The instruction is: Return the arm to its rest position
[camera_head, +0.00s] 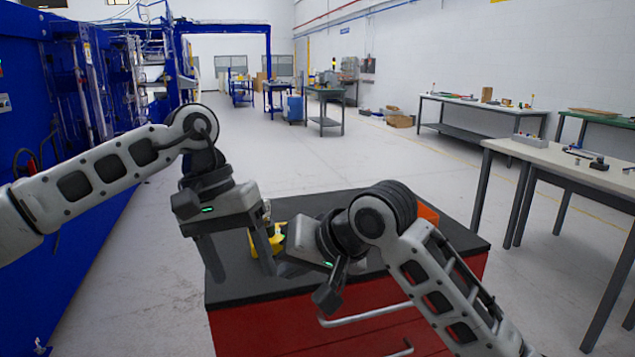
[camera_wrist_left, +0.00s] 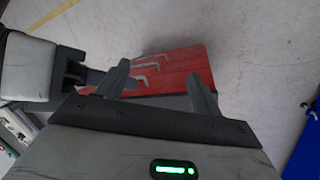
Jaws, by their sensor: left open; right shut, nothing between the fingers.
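My left gripper (camera_head: 236,262) is open, pointing down over the left end of the black-topped red cabinet (camera_head: 340,306). In the left wrist view its two fingers (camera_wrist_left: 160,84) stand apart with nothing between them. The cabinet's red drawer front (camera_wrist_left: 180,70) shows beyond them. My right gripper (camera_head: 328,296) is shut and empty near the cabinet's front edge, its fingers pointing down and left. My right arm hides the middle of the cabinet top. A yellow object (camera_head: 268,240) sits on the top behind my left gripper, partly hidden.
An orange item (camera_head: 428,213) shows on the cabinet top behind my right arm. A pale workbench (camera_head: 560,158) stands at the right. Blue machinery (camera_head: 60,110) lines the left side. The grey floor (camera_head: 290,165) behind the cabinet is clear.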

